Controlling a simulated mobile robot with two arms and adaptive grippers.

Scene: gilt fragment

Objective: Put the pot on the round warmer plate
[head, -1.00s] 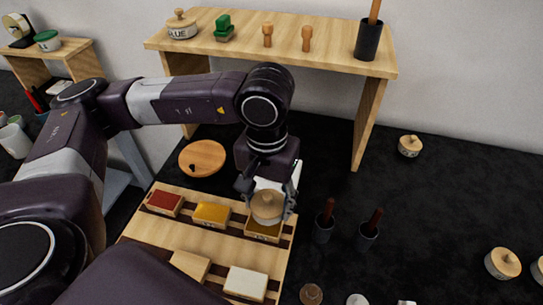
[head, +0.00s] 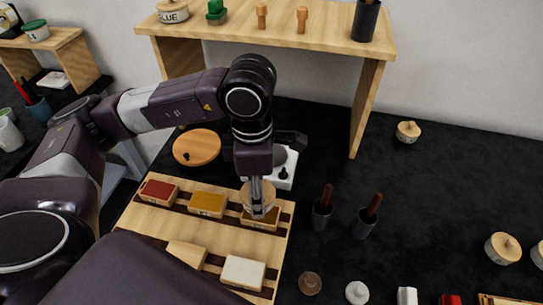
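A round pot with a pale wooden lid (head: 250,194) is at my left gripper (head: 263,204), above the back right corner of the slatted wooden rack. The fingers are seen nearly edge-on in front of it and appear shut on it; the far finger is hidden. A white unit with a grey round plate (head: 291,158), which looks like the warmer, stands just behind the gripper on the dark table. My wrist hides part of it. No pot is seen on its visible part. My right gripper is not in view.
The wooden rack (head: 150,218) holds coloured blocks. A round wooden board (head: 197,147) lies behind it. A raised shelf (head: 270,32) spans the back. Two dark cups (head: 320,215) (head: 364,225) with handles stand to the right. Other lidded pots (head: 408,132) (head: 503,249) stand farther right.

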